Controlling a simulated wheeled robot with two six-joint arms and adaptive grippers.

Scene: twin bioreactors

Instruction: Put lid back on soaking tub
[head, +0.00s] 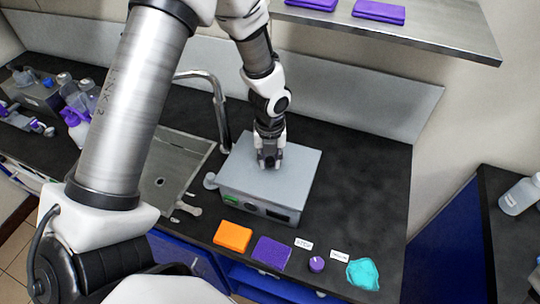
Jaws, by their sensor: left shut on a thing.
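The soaking tub appears to be the grey box (255,206) on the black counter, with a green patch and dark panels on its front. A flat grey lid (297,165) covers its top and looks level. I cannot tell whether it is fully seated. My left gripper (268,162) points down at the middle of the lid and is shut on it. The gripped part, likely a handle, is hidden by the fingers. My right gripper is not in view.
A sink (172,170) with a curved faucet (219,110) lies left of the tub. An orange cloth (232,236), a purple cloth (272,252), a small purple cap (316,264) and a teal item (363,273) lie along the front edge. The counter right of the tub is clear.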

